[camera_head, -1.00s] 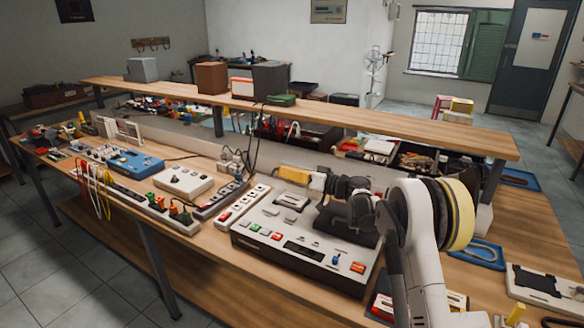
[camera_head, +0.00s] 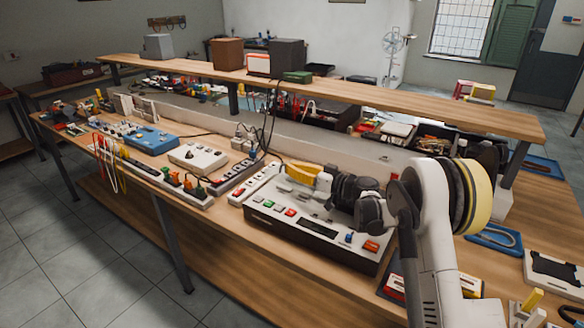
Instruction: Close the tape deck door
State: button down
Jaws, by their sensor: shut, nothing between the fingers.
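The tape deck (camera_head: 308,236) is a wide pale box with a dark front edge, lying on the wooden workbench. Its top carries coloured buttons, a dark display window (camera_head: 319,228), a blue knob and an orange-red button at the right. My gripper (camera_head: 289,174), with a yellow part at its end, is shut and empty over the deck's back left part. My dark wrist and white arm come in from the right and cover the deck's back right part. The tape deck door cannot be made out clearly; my arm may hide it.
A white power strip (camera_head: 252,185) lies close along the deck's left side. A white box (camera_head: 195,156) and a blue device (camera_head: 151,139) stand further left. A raised wooden shelf (camera_head: 400,100) runs behind. Blue trays (camera_head: 497,237) lie to the right.

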jog(key=c, duration=1.6)
grip_release()
jog(key=shift+o, duration=0.2)
jog(key=v, duration=1.2)
